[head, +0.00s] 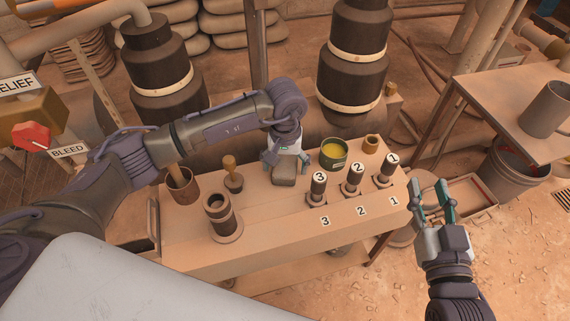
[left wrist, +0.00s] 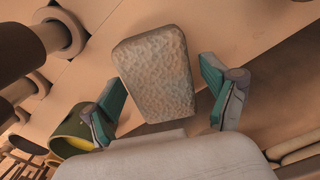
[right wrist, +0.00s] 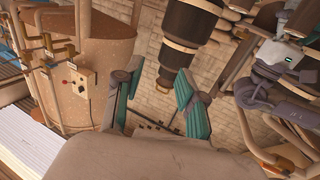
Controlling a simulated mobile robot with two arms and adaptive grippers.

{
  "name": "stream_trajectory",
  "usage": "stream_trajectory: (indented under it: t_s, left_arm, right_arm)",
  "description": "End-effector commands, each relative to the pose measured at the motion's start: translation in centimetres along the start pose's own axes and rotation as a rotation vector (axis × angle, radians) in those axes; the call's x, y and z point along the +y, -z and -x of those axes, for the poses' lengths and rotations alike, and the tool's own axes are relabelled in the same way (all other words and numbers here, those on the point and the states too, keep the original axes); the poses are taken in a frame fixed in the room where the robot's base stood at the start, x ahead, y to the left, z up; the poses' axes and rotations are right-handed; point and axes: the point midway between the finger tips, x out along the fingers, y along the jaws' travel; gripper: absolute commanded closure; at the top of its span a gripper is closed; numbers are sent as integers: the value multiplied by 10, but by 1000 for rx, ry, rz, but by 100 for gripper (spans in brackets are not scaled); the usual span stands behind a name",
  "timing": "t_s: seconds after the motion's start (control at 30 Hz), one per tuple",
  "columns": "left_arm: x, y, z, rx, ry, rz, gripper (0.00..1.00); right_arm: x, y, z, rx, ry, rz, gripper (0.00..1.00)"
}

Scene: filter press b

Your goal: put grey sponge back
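The grey sponge (head: 284,174) is a small rounded block on the bench top (head: 262,211), beneath my left gripper (head: 286,160). In the left wrist view the sponge (left wrist: 156,72) looks rough and lies between and beyond the two teal fingertips of my left gripper (left wrist: 162,100). Gaps show on both sides of it, so the fingers are open and apart from it. My right gripper (head: 434,198) is open and empty in the air off the bench's right end. Its spread fingers also show in the right wrist view (right wrist: 158,95).
A green tin (head: 333,154) with yellow contents stands close right of my left gripper. Numbered dark plungers (head: 317,188) stand along the bench's right part. A brown cup (head: 182,186), a small brass-topped piece (head: 232,176) and a flanged cylinder (head: 219,216) stand left. The front middle is bare.

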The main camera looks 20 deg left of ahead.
Motion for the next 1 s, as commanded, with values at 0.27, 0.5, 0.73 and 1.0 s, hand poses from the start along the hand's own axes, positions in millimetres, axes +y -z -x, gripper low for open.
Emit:
stream_trajectory:
  t_s: [0.27, 0.5, 0.73, 1.0]
  left_arm:
    - [0, 0, 1, 0, 0, 0, 14]
    - [0, 1, 28, 4, -1, -2, 14]
    - [0, 1, 79, 4, -1, -1, 14]
    - [0, 0, 117, 1, -1, 0, 14]
  right_arm:
    - [0, 0, 0, -3, 0, 0, 60]
    - [5, -30, 8, -189, -12, 3, 60]
    - [12, -74, 33, -473, -29, 3, 60]
    - [17, -104, 60, -680, -42, 2, 60]
